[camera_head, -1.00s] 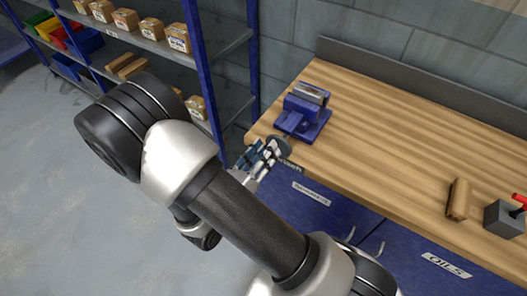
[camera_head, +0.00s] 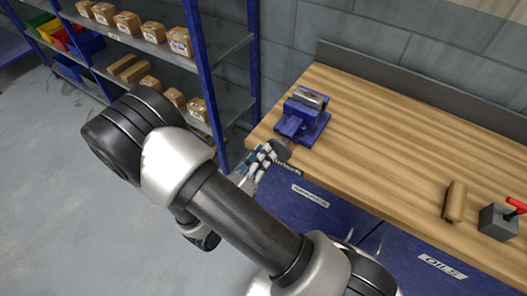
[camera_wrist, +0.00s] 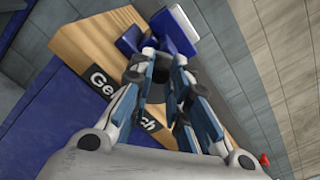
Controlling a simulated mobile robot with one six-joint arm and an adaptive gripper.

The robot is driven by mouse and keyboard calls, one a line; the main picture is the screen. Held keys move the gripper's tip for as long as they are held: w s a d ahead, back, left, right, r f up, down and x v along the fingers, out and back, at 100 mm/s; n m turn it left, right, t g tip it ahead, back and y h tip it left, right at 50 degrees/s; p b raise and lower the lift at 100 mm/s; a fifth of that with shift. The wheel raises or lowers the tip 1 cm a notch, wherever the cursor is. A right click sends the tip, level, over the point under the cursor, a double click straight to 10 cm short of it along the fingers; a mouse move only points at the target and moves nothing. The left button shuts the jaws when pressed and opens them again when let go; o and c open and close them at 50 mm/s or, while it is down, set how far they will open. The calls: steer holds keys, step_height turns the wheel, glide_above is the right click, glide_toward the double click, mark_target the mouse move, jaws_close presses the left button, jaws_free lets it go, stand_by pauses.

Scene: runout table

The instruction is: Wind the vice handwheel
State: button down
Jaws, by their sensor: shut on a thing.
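The blue vice (camera_head: 303,116) sits at the left front corner of the wooden bench, and it also shows in the wrist view (camera_wrist: 175,32). Its dark round handwheel (camera_head: 281,149) is at the bench's front edge, on the vice's near side. My gripper (camera_head: 268,153) is at the handwheel, its fingers shut on it. In the wrist view the dark wheel (camera_wrist: 153,91) shows between the two blue-and-grey fingers, which hide part of it. The exact contact on the rim is hard to see.
The bench top (camera_head: 390,140) is mostly clear. A brown cylinder (camera_head: 455,202) and a grey block with a red lever (camera_head: 499,221) are at the right. A blue-posted shelf with boxes (camera_head: 180,41) stands left. Blue cabinets (camera_head: 330,215) are below the bench.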

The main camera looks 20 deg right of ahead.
steer(key=shift+w+n, duration=0.1)
steer(key=shift+n, duration=0.4)
steer(key=shift+a+p, duration=0.1)
steer(key=shift+p, duration=0.25)
steer(key=shift+w+a+f+n+p, duration=0.15)
steer(key=shift+n+p, duration=0.3)
steer(key=shift+n, duration=0.45)
steer(key=shift+w+f+n+p, duration=0.1)
steer(key=shift+f+n+p, duration=0.25)
steer(key=shift+n, duration=0.55)
steer(key=shift+r, duration=0.1)
steer(key=shift+w+a+f+n+p, duration=0.1)
steer(key=shift+f+n+p, duration=0.1)
steer(key=shift+n+p, duration=0.45)
steer(key=shift+f+n+p, duration=0.2)
steer(key=shift+n+p, duration=0.05)
steer(key=shift+n, duration=0.8)
